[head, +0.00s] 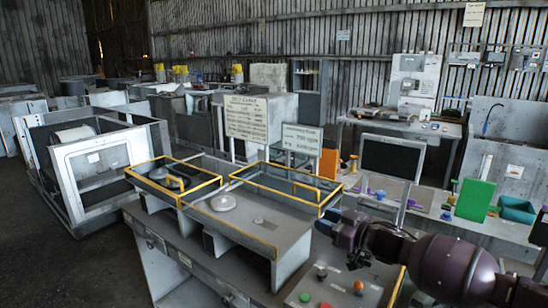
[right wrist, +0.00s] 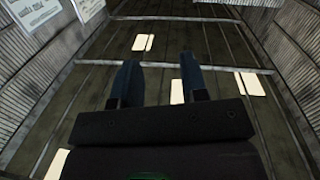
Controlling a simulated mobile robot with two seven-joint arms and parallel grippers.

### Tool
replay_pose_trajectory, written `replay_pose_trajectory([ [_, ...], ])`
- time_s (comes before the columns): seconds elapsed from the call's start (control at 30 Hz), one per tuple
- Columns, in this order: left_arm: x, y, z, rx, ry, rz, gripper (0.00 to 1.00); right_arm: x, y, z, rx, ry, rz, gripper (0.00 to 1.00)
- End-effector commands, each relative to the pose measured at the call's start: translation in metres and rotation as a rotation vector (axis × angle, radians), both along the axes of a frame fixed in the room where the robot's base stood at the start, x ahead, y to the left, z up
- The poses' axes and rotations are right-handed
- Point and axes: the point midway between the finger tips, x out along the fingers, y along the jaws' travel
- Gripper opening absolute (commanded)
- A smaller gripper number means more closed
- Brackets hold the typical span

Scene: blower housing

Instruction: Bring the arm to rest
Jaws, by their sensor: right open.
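My right arm (head: 455,268) comes in from the right in the head view and reaches over the right end of the grey workbench. Its gripper (head: 330,222) is at the arm's left end, near the corner of the right yellow-edged tray. I cannot tell in this view whether it touches anything. In the right wrist view the two dark fingers of the right gripper (right wrist: 159,80) stand apart with nothing between them. That camera looks up toward the roof and its bright panels. My left gripper is not in view.
The workbench (head: 240,238) carries two yellow-edged trays (head: 290,186) (head: 150,170), and a round grey part (head: 223,202). Coloured buttons (head: 325,305) sit at the bench's front right, below my arm. A dark monitor (head: 392,158) stands behind the arm. Open floor (head: 60,255) lies at the left.

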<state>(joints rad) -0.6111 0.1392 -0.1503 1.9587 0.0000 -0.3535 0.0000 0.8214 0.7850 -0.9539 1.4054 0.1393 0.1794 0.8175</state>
Motion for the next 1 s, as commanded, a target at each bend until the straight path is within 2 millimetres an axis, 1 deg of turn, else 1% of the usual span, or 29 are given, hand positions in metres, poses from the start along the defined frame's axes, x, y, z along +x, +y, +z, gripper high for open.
replay_pose_trajectory([
  [0.03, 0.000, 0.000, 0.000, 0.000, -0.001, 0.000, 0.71, -0.012, 0.008, -0.016, 0.004, 0.024, -0.017, 0.40],
  [0.2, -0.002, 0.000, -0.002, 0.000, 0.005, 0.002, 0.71, -0.052, 0.029, -0.060, -0.004, 0.101, -0.110, 0.40],
  [0.33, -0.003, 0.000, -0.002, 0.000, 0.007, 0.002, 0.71, -0.085, 0.037, -0.087, -0.019, 0.169, -0.190, 0.40],
  [0.47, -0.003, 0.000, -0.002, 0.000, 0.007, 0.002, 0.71, -0.118, 0.036, -0.108, -0.042, 0.243, -0.274, 0.40],
  [0.6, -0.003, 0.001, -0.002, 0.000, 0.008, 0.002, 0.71, -0.155, 0.028, -0.127, -0.074, 0.332, -0.364, 0.40],
  [0.77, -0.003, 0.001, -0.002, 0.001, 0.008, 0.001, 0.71, -0.199, 0.008, -0.144, -0.124, 0.449, -0.473, 0.40],
  [0.97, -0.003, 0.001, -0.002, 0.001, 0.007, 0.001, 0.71, -0.261, -0.029, -0.161, -0.199, 0.620, -0.605, 0.40],
  [1.0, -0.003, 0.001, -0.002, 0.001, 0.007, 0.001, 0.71, -0.275, -0.037, -0.164, -0.217, 0.656, -0.629, 0.40],
])
